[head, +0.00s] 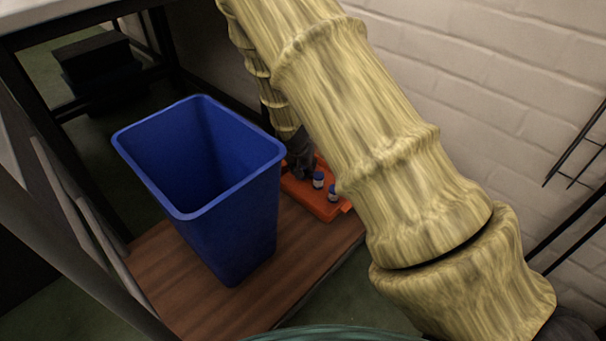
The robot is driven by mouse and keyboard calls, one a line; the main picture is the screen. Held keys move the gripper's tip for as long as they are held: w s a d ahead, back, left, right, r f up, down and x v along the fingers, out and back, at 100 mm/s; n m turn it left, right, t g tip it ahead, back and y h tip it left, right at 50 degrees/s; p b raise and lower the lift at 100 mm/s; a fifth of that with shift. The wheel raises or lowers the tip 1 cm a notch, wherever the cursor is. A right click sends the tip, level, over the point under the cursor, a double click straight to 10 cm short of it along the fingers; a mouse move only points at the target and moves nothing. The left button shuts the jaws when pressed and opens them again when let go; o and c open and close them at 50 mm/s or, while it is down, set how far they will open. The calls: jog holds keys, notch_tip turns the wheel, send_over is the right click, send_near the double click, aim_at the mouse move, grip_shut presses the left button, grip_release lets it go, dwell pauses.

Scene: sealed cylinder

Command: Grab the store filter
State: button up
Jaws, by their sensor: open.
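An orange tray (325,211) lies on the brown wooden board, partly hidden by my arm. Two small blue-and-white cylinders stand upright on it, one at the left (318,180) and one at the right (333,193). I cannot tell whether either is the store filter. My dark gripper (304,172) points down over the back left of the tray, just left of and behind the left cylinder. It is open. Its fingertips are small and dark, and whether something stands between them is hidden.
A tall, open blue bin (235,225) stands on the wooden board (180,275), close left of the tray. A white brick wall (500,90) rises behind my arm. A table (60,12) with dark legs is at the upper left. Dark bars (575,150) stick out at the right.

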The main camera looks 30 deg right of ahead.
jog(key=c, duration=0.7)
